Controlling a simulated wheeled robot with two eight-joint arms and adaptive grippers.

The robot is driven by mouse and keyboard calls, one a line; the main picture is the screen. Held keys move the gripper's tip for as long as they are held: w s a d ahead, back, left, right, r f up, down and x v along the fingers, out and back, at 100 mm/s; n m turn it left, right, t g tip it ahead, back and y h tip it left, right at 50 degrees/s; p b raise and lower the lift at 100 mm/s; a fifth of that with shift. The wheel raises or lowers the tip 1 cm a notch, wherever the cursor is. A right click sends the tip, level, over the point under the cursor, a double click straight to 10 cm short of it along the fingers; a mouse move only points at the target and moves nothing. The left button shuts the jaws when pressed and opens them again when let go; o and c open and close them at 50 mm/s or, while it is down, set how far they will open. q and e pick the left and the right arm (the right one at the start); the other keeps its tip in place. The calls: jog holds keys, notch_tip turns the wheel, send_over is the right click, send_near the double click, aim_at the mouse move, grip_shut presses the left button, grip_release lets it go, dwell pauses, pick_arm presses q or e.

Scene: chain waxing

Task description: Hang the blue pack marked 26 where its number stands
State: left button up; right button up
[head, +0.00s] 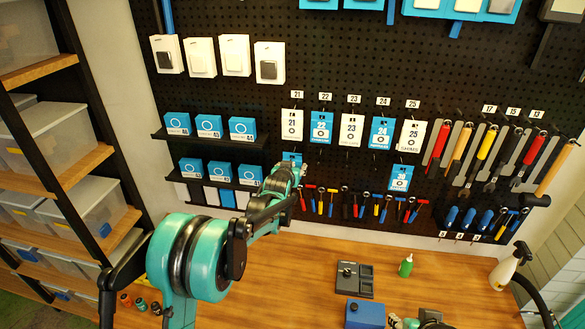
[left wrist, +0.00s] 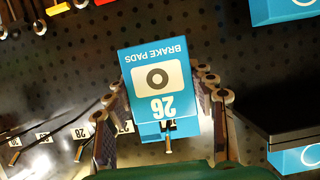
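The blue pack marked 26 (left wrist: 157,75), a brake-pads box, shows upside down in the left wrist view. In the head view a small part of it (head: 292,157) shows behind my left gripper (head: 290,172), at the left end of the lower hook row. In the left wrist view my left gripper (left wrist: 164,100) has a finger along each side of the pack and appears shut on it. A brass-tipped hook pin (left wrist: 168,147) shows at the pack's header and seems to pass through it. Part of my right gripper (head: 428,320) shows at the bottom edge.
Packs 21 to 25 hang in the row above, such as pack 23 (head: 352,130). A blue pack marked 30 (head: 400,178) hangs at the right. Hooks between are bare, one labelled 28 (left wrist: 43,136). A shelf of blue boxes (head: 210,140) stands close left. Small tools (head: 360,207) hang below.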

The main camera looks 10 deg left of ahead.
pick_arm(q)
jog(key=o, duration=0.5)
jog(key=v, duration=1.2)
jog(key=s+a+f+g+b, duration=0.1)
jog(key=s+f+g+b, duration=0.5)
jog(key=s+f+b, duration=2.5)
jog(key=s+f, duration=0.5)
jog(key=f, duration=0.2)
jog(key=shift+s+a+g+b, duration=0.15)
jog(key=shift+s+g+b, duration=0.15)
jog(key=shift+f, duration=0.1)
